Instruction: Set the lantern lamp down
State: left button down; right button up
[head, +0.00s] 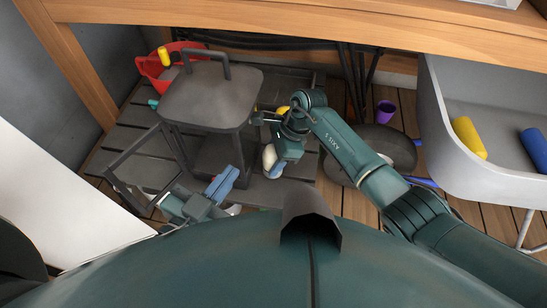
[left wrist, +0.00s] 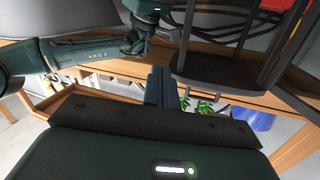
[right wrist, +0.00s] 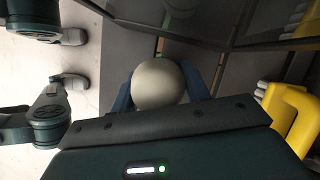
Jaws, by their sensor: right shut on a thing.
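A pale round lamp (right wrist: 158,84) sits between the blue fingers of my right gripper (right wrist: 167,92), which is shut on it. In the head view the lamp (head: 269,157) shows beside my right gripper (head: 276,166), just right of the dark lantern (head: 211,98). The lantern stands upright with a flat top and a handle, and its frame has open sides. I cannot tell whether the lamp touches anything below. My left gripper (head: 222,184) is in front of the lantern, its fingers together and empty; they also show in the left wrist view (left wrist: 164,84).
The lantern stands on a dark slatted surface (head: 112,155). A red basket (head: 150,68) is behind it. A purple cup (head: 384,111) and a dark round item (head: 375,150) are to the right. A grey tub (head: 437,110) holds yellow and blue cylinders. A wooden beam crosses the back.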

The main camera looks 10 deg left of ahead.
jog(key=shift+f, duration=0.1)
jog(key=shift+f+b, duration=0.15)
jog(key=shift+b, duration=0.15)
jog(key=o, duration=1)
jog(key=shift+o, duration=0.2)
